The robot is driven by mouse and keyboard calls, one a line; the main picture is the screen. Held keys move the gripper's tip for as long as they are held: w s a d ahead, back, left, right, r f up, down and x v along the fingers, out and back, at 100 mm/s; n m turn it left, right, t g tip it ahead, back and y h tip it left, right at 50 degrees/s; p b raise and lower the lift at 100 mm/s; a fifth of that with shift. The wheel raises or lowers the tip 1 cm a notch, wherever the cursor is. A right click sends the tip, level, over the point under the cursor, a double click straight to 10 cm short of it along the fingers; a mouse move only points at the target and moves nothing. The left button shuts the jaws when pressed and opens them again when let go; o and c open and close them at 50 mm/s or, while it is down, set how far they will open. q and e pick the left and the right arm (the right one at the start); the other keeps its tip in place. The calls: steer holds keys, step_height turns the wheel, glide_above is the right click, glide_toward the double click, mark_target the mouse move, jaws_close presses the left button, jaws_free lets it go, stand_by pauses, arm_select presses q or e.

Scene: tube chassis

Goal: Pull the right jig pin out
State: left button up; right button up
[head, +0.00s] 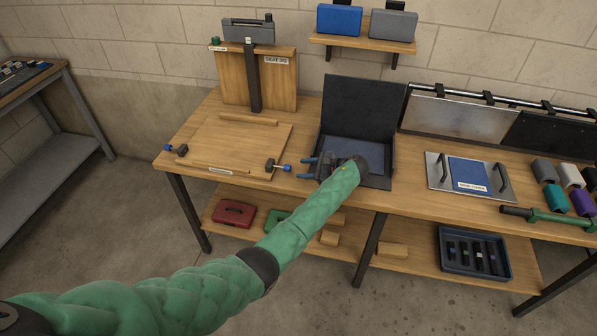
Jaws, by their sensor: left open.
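The right jig pin (287,168) shows a blue knob on a dark block (274,165) at the front right corner of the wooden jig board (235,147). A matching left pin (168,148) with a blue knob sits at the board's left edge. My left gripper (308,168) is just right of the right pin's knob, with its blue fingertips pointing left toward it. The gripper is open and empty, and a small gap shows between the fingertips and the knob. My green forearm hides part of the bench front. My right gripper is out of view.
An open dark case (357,105) stands just behind and right of my gripper. A plate with handles and a blue panel (468,173) lies further right. An upright board labelled as a jig (277,85) stands behind. The lower shelf holds a red case (234,213).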

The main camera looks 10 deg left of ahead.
arm_select(q)
steer(key=b+v, duration=0.1)
steer(key=v, duration=0.2)
steer(key=shift+d, duration=0.15)
steer(key=shift+s+d+r, duration=0.1)
steer(key=shift+d+r, duration=0.1)
steer(key=shift+d, duration=0.1)
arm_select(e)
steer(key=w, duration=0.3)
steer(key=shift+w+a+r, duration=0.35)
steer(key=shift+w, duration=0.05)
